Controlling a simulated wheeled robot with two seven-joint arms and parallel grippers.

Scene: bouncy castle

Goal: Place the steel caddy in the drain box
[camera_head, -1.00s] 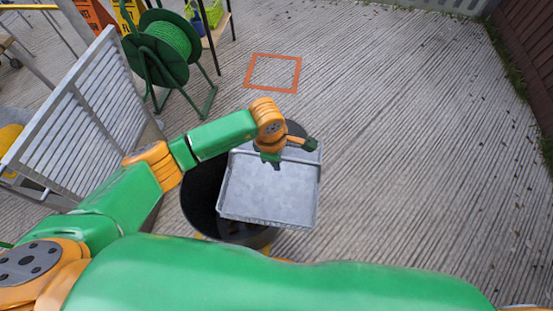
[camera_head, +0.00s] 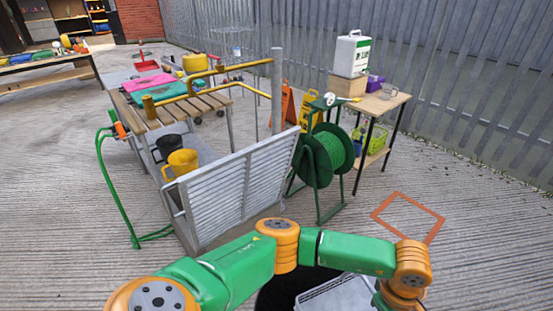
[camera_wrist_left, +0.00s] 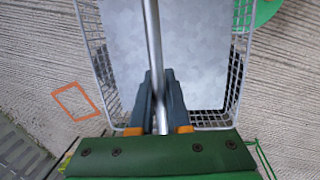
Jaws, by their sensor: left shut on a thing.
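The steel caddy (camera_wrist_left: 170,50) has wire-mesh sides, a grey sheet floor and a round steel handle bar. In the left wrist view, the fingers of my left gripper (camera_wrist_left: 160,95) are shut on that bar, with the caddy below them. In the head view, only part of the caddy (camera_head: 340,294) shows at the bottom edge, beside my left arm; its lower part is cut off. I cannot pick out a drain box for certain in either view. My right gripper is not in view.
An orange square outline (camera_head: 408,218) lies on bare ribbed ground at right. A slatted bench (camera_head: 173,108) with a leaning metal grille (camera_head: 240,185) stands at left. Behind are a green hose reel (camera_head: 327,155) and a small table (camera_head: 378,103). A corrugated fence (camera_head: 470,70) closes the back.

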